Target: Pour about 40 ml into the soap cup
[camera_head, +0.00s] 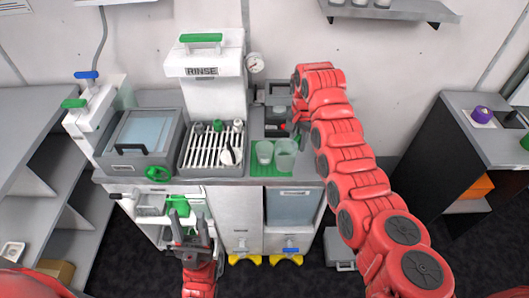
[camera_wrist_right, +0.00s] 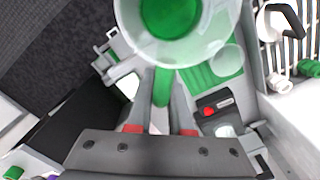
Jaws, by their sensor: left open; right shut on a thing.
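A clear cup or jug (camera_head: 286,156) is at the right of the green mat (camera_head: 257,171). In the right wrist view it is the large clear vessel (camera_wrist_right: 215,42) close to the camera, with green inside; I cannot tell whether that is liquid or the mat showing through. My right gripper (camera_wrist_right: 162,88) is shut on its green handle. In the head view my right gripper (camera_head: 294,127) is just behind it. A second clear cup (camera_head: 264,151) stands beside it on the mat. Which is the soap cup is unclear. My left gripper (camera_head: 190,235) is open and empty before the bench.
A slatted drain tray (camera_head: 200,156) with small fittings lies left of the mat, below the RINSE unit (camera_head: 205,70). A lidded basin (camera_head: 142,135) is further left. A dark device with a red button (camera_wrist_right: 208,111) sits near the mat. A dark cabinet (camera_head: 435,150) stands right.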

